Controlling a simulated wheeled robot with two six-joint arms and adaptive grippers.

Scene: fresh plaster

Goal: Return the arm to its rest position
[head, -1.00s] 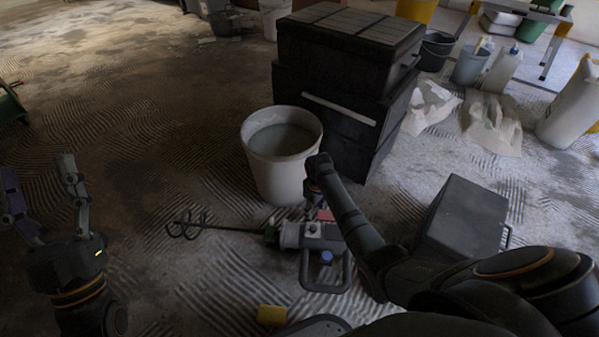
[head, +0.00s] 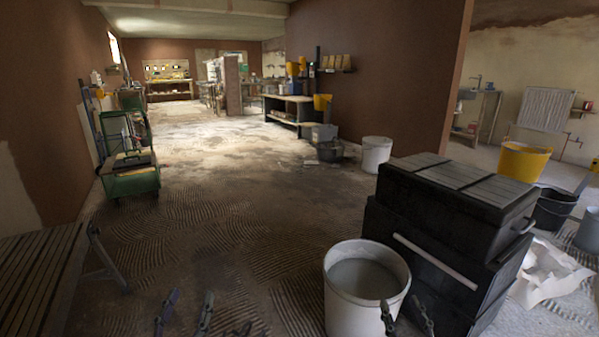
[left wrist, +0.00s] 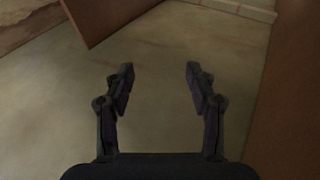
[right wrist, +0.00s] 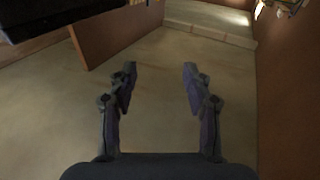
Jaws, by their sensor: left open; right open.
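My left gripper (head: 186,312) shows as two upright fingertips at the bottom of the head view, over the ridged floor. It is open, with nothing between its fingers in the left wrist view (left wrist: 158,90). My right gripper (head: 406,318) shows its fingertips at the bottom of the head view, in front of the white bucket and the black toolbox stack. It is also open and empty in the right wrist view (right wrist: 158,88). Both arms are otherwise below the head view. Both wrist views face a pale plain surface between brown walls.
A white bucket (head: 340,300) of grey liquid stands beside stacked black toolboxes (head: 425,235) at front right. A slatted bench (head: 35,275) is at left, a green cart (head: 132,185) behind it. A yellow tub (head: 523,160) stands at right. The middle floor is clear.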

